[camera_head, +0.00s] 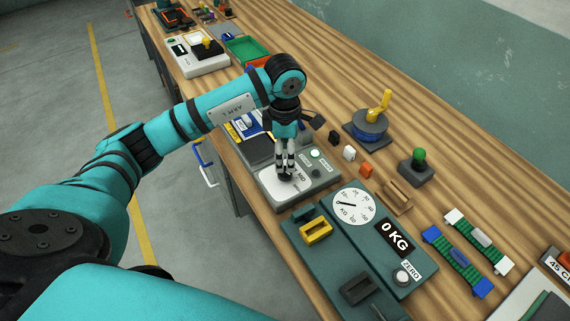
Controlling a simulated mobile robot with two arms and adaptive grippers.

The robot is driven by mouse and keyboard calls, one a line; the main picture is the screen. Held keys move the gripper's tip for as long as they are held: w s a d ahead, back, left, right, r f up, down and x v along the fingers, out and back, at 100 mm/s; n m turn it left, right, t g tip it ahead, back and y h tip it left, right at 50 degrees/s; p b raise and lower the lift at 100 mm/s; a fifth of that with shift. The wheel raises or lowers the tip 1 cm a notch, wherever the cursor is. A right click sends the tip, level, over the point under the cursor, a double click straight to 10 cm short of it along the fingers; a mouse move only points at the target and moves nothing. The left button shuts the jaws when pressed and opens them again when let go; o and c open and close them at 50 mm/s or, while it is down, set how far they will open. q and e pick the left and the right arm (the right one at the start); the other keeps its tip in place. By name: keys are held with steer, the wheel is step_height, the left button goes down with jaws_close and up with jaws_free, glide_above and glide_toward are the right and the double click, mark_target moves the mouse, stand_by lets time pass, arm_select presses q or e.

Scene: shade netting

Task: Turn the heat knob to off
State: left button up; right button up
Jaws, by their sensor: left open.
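A grey control box (326,181) sits near the left edge of the wooden bench, with a white dial plate (286,195) on its top. A dark knob (286,178) on this plate is mostly covered by my gripper, so its pointer direction cannot be made out. My left gripper (286,171) points straight down over the knob, with its fingertips at or just above it; I cannot tell whether they touch. Its fingers are apart. A small pale round button or lamp (315,154) is on the same box. My right gripper is not in view.
A green scale unit (330,255) with a round gauge and a "0 KG" display stands close in front. Bare bench lies at the upper right.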

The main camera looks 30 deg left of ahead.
mark_target(285, 170)
arm_select(q)
steer(key=f, duration=0.3)
steer(key=shift+s+f+p, duration=0.1)
steer(key=shift+s+p, duration=0.1)
steer(key=shift+p, duration=0.1)
step_height(285, 170, down, 2)
steer(key=shift+w+f, duration=0.1)
steer(key=shift+f, duration=0.35)
steer(key=c, duration=1.1)
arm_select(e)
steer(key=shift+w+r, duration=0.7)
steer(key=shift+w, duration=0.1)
